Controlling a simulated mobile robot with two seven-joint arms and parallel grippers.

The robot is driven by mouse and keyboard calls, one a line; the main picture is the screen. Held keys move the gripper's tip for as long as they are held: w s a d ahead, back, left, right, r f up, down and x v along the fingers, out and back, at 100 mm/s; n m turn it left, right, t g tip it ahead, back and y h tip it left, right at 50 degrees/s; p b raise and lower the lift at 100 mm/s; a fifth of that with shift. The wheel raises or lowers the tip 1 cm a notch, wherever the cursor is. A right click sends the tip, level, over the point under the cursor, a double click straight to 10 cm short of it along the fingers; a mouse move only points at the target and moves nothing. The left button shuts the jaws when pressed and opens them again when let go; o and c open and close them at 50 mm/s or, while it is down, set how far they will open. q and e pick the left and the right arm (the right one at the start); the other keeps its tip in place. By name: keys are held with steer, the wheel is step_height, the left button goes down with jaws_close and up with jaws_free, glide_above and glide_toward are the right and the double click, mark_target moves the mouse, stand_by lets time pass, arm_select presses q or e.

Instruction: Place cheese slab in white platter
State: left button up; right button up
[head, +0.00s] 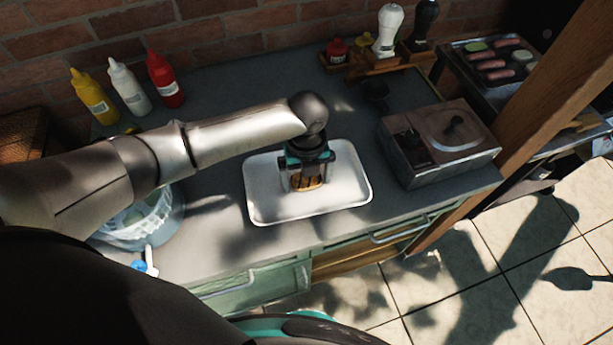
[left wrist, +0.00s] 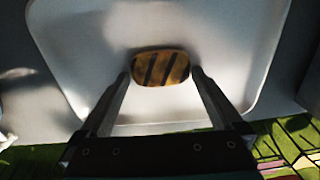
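The cheese slab (head: 307,183) is a yellow-brown rounded piece with dark grill stripes. It is in the white platter (head: 265,208), near its middle, and it also shows in the left wrist view (left wrist: 160,68). My left gripper (head: 308,181) points down over the platter with one finger on each side of the slab. In the left wrist view the fingers (left wrist: 160,73) are spread, with a narrow gap between each fingertip and the slab. The slab appears to lie on the platter floor. My right gripper is not in view.
A clear bowl (head: 150,225) stands left of the platter, partly behind my left arm. A metal box with a lid (head: 440,140) stands to the right. Mustard, white and red bottles (head: 165,80) are at the back left. Counter behind the platter is clear.

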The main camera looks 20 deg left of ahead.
mark_target(307, 183)
arm_select(q)
steer(key=shift+r, duration=0.1)
step_height(307, 183, up, 12)
steer(key=p, duration=0.1)
steer(key=shift+p, duration=0.3)
